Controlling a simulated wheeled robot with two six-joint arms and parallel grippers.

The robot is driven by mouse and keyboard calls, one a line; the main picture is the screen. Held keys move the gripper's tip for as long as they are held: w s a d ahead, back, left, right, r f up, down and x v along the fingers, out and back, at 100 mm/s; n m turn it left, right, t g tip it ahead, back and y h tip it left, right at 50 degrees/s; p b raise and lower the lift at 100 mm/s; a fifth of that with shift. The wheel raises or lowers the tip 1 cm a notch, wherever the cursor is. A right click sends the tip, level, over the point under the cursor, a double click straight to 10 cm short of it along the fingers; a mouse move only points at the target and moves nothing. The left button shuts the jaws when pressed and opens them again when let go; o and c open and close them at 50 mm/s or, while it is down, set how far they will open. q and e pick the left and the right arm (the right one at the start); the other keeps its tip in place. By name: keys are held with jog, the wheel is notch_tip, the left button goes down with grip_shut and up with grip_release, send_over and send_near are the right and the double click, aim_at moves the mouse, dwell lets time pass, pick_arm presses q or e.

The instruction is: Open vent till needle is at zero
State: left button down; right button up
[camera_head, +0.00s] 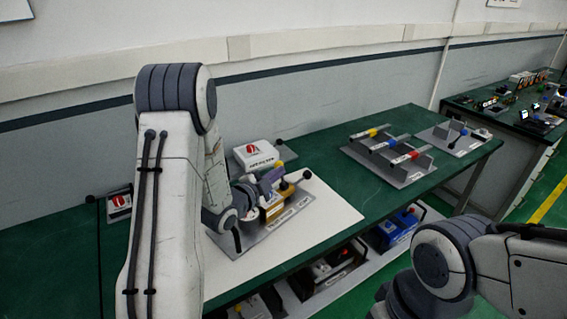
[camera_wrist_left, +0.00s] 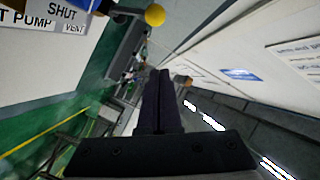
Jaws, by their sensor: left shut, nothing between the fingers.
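The pump unit stands on a grey labelled base plate (camera_head: 285,222) on a white sheet, with an orange-yellow block (camera_head: 272,209) and a black-knobbed lever (camera_head: 307,174). In the left wrist view, a label (camera_wrist_left: 62,14) reading "PUMP", "SHUT" and "VENT" shows at the top left, beside a yellow ball knob (camera_wrist_left: 155,15). My left gripper (camera_wrist_left: 160,75) is shut and empty, with the yellow knob beyond its tips and apart from them in the picture. In the head view my left arm covers part of the unit. No gauge needle can be made out. My right gripper is out of view.
A white box with a red knob (camera_head: 253,151) stands behind the unit. A rack with blue, yellow and red parts (camera_head: 388,160) and another plate (camera_head: 452,139) stand to the right. A lower shelf holds a blue device (camera_head: 395,228). Green tabletop (camera_head: 318,150) between them is clear.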

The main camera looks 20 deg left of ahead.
pick_arm(q)
jog(key=w+f+p, duration=0.1)
jog(key=w, duration=0.1)
jog(key=w+f+p, duration=0.1)
jog(key=w+p, duration=0.1)
jog(key=w, duration=0.1)
jog(key=w+a+f+p, duration=0.1)
jog(key=w+p, duration=0.1)
jog(key=w, duration=0.1)
jog(key=shift+a, duration=0.2)
jog(key=shift+w, duration=0.1)
